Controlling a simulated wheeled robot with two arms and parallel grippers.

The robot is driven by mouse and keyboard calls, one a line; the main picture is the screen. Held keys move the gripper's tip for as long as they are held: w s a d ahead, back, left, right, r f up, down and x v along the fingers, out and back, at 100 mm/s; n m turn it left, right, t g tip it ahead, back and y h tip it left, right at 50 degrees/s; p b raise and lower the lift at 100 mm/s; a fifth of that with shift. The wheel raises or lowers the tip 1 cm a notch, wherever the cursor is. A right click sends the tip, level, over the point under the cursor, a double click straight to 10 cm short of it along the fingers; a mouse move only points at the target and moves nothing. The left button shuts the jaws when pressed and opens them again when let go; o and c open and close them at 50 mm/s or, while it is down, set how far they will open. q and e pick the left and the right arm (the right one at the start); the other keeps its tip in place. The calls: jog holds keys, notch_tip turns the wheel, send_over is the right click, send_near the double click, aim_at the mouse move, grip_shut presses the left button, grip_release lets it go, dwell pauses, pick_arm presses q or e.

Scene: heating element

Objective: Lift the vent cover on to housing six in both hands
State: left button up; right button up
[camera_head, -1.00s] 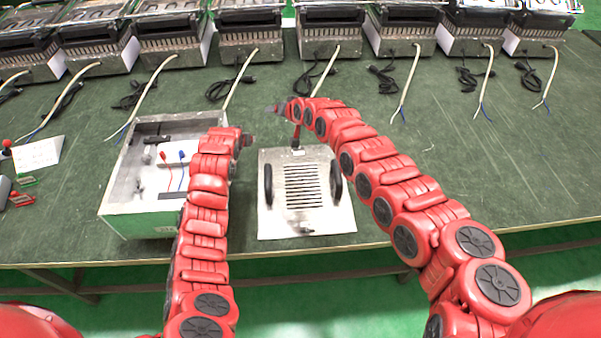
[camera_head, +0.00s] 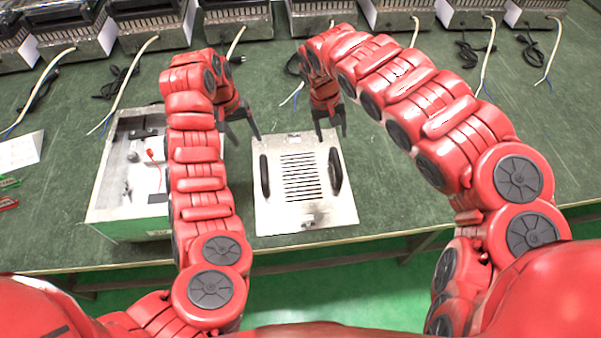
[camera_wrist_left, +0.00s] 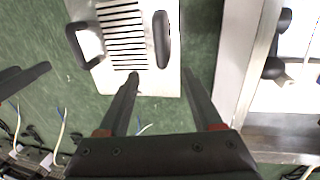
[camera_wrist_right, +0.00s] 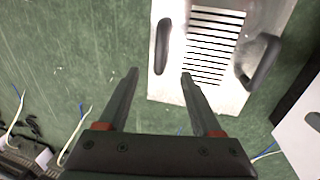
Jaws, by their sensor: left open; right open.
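The vent cover (camera_head: 306,205) is a flat metal plate with a row of slots and two black handles, lying on the green table in the head view. It also shows in the left wrist view (camera_wrist_left: 118,55) and the right wrist view (camera_wrist_right: 232,95). My left gripper (camera_head: 241,140) is open and empty above the table near the cover's far left corner. My right gripper (camera_head: 331,136) is open and empty above the cover's far right corner. Neither gripper touches a handle. The housing (camera_head: 110,195) is an open metal box left of the cover, partly hidden by my left arm.
A row of finished-looking metal units (camera_head: 235,20) with cords stands along the back of the table. A white card (camera_head: 20,150) lies at the far left. The table right of the cover is clear. The table's front edge runs close below the cover.

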pick_arm(q)
send_near(262, 166)
jog(key=r, duration=0.1)
jog(key=f, duration=0.3)
jog(key=d+f, duration=0.1)
jog(key=f, duration=0.3)
jog(key=d+f, duration=0.1)
jog(key=f, duration=0.2)
jog(key=shift+f, duration=0.2)
pick_arm(e)
jog(key=d+f, duration=0.1)
jog(key=f, duration=0.9)
jog(key=d+f, duration=0.1)
jog(key=f, duration=0.4)
jog(key=shift+d, duration=0.3)
pick_arm(q)
jog(key=shift+d+f, duration=0.2)
jog(key=shift+f, duration=0.65)
pick_arm(e)
jog(key=shift+w+d+f, duration=0.1)
jog(key=shift+d+f, duration=0.2)
jog(key=shift+f, duration=0.5)
pick_arm(q)
grip_shut()
pick_arm(e)
grip_shut()
pick_arm(q)
jog(key=shift+w, duration=0.1)
